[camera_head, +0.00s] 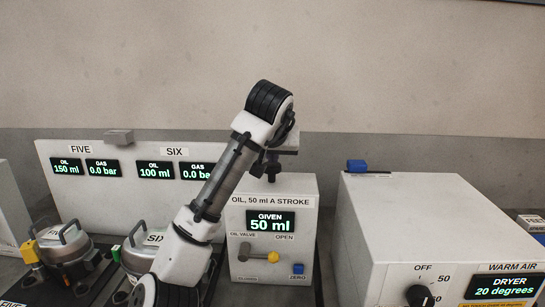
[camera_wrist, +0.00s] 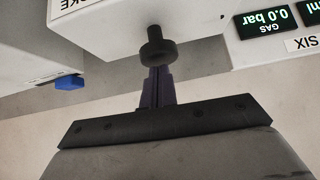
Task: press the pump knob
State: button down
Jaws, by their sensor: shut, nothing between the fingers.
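The pump knob (camera_wrist: 158,48) is a black round cap on a short stem on top of the white oil box (camera_head: 238,216). The box is labelled "OIL, 50 ml A STROKE" and its display (camera_head: 270,223) reads "GIVEN 50 ml". My gripper (camera_wrist: 157,74) is shut and empty, with its fingertips right at the knob's top in the wrist view. I cannot tell whether they touch. In the head view the knob and fingers show as a dark cluster just above the box, partly hidden by my arm.
A yellow-tipped oil valve lever (camera_head: 275,257) and a blue ZERO button (camera_head: 297,269) are on the box front. A white dryer box (camera_head: 430,225) stands to the right with a blue part (camera_head: 356,165) on top.

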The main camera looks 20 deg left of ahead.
jog(key=b+v, duration=0.3)
jog(key=v, duration=0.7)
jog(key=shift+r, duration=0.6)
jog(key=shift+a, duration=0.1)
